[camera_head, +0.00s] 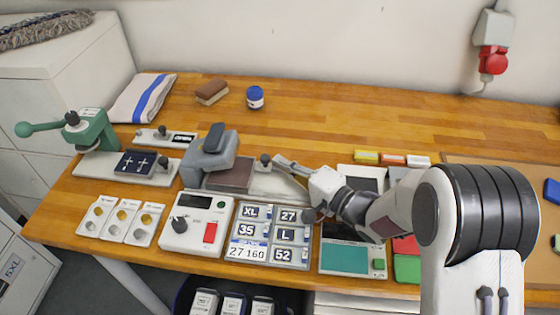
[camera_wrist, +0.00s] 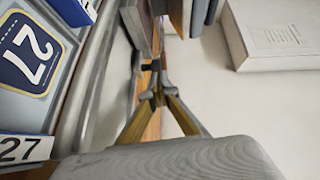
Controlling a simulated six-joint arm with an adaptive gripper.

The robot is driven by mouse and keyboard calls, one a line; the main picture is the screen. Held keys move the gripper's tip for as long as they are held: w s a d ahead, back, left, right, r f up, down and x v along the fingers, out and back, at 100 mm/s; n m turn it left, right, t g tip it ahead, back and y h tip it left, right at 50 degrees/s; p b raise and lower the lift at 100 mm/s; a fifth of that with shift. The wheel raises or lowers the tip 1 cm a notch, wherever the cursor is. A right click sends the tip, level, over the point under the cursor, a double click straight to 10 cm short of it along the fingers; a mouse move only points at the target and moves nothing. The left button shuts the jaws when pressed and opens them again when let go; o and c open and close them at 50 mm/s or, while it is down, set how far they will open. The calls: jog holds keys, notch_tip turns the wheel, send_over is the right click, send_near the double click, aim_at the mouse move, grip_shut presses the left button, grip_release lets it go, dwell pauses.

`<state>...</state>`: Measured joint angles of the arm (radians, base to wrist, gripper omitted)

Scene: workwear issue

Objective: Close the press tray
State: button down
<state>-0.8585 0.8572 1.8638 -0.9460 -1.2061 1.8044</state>
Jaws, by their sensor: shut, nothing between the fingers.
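The grey press (camera_head: 208,150) stands left of centre on the wooden table. Its tray (camera_head: 278,184) sticks out to the right from under the press head and carries a brown pad (camera_head: 230,174). A dark round knob (camera_head: 265,159) stands upright at the tray's back edge. My gripper (camera_head: 277,160) reaches in from the right, its shut, empty fingertips close to the right side of the knob. I cannot tell if they touch it. In the wrist view the fingers (camera_wrist: 155,75) converge, with grey and dark press parts beyond them.
A green lever press (camera_head: 95,130) stands at the left. A white control box (camera_head: 197,224) and a label board (camera_head: 270,235) lie in front of the grey press. A blue-lidded jar (camera_head: 255,98) and a brush (camera_head: 211,92) are behind. The back middle of the table is clear.

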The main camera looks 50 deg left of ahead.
jog(key=shift+w+d+r, duration=0.15)
jog(key=shift+w+d, duration=0.1)
jog(key=shift+d, duration=1.2)
jog(key=shift+w+d+r, duration=0.1)
jog(key=shift+w+d, duration=0.15)
jog(key=shift+d, duration=1.15)
jog(key=shift+w+d+r, duration=0.15)
jog(key=shift+w+d, duration=0.1)
jog(key=shift+d, duration=1.2)
